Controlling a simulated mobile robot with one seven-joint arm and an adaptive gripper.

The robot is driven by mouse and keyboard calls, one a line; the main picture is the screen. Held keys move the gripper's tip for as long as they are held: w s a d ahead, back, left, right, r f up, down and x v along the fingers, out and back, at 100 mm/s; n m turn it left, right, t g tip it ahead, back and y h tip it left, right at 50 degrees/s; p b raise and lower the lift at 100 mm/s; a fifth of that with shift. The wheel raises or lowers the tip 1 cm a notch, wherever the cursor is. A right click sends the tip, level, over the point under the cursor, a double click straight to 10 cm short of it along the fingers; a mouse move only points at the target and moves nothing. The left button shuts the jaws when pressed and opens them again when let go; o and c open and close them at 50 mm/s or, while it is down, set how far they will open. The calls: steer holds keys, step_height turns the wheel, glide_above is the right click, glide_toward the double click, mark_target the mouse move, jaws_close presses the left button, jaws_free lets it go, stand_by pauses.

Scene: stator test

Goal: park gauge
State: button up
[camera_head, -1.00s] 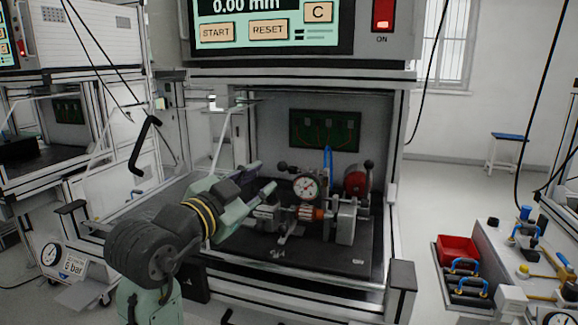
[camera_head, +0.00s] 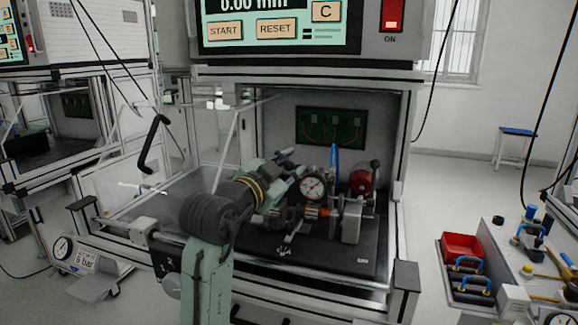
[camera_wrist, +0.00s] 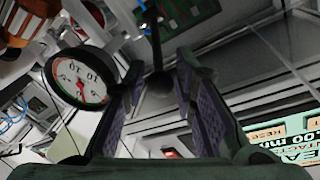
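The gauge (camera_head: 313,187) has a round white dial with a black rim and stands upright in the fixture inside the test bay. In the wrist view its dial (camera_wrist: 80,82) is just left of my fingers. My gripper (camera_head: 287,160) is inside the bay, to the left of the dial. In the wrist view my gripper (camera_wrist: 160,85) has its two ribbed fingers apart. A black ball knob on a thin rod (camera_wrist: 158,81) appears between or beyond them. I see gaps on both sides of the knob; whether it lies at gripping depth I cannot tell.
A red round part (camera_head: 361,182) and a grey block (camera_head: 351,220) stand right of the gauge. A clear guard (camera_head: 190,185) is on the left. A display panel (camera_head: 280,27) hangs above the bay. A red bin (camera_head: 463,247) is on the right table.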

jaws_close()
